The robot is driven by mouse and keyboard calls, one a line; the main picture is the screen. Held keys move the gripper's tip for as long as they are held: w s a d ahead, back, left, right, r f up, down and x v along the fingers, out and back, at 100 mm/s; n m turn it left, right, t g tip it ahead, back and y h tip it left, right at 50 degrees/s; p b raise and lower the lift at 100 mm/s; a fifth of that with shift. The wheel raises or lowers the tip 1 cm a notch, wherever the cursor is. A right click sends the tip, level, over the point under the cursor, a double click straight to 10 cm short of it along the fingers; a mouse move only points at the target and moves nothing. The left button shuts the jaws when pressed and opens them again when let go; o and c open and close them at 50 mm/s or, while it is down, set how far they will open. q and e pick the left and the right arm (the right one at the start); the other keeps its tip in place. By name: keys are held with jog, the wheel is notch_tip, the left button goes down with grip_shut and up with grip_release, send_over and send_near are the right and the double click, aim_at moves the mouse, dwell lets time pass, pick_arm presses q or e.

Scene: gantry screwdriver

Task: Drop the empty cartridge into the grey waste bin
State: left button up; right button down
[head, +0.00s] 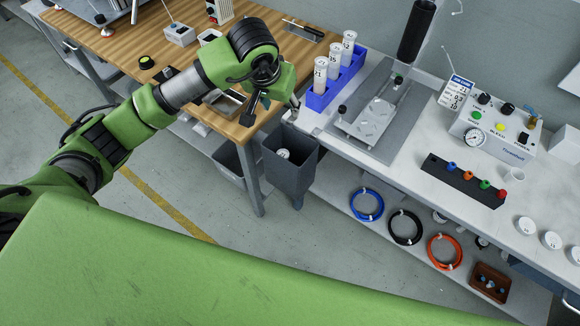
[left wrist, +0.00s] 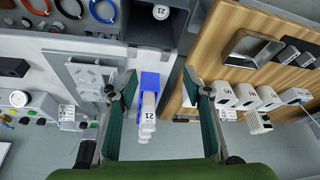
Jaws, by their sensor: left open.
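In the left wrist view, the cartridge's end (left wrist: 161,12) shows the number 21 inside the dark bin (left wrist: 150,35). My left gripper (head: 271,110) is open and empty, above and just behind the bin. Its spread fingers (left wrist: 158,78) show in the left wrist view, with nothing between them held. My right gripper is not in view.
A blue rack (head: 318,102) with three upright white cartridges (head: 334,63) stands on the bench close to my gripper. A grey fixture plate (head: 370,115) lies beside it. The wooden table (head: 183,50) carries trays and boxes. Another bin (head: 228,163) stands under it.

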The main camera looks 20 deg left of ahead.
pick_arm(q)
jog(key=v, duration=0.8)
jog(key=shift+d, duration=0.1)
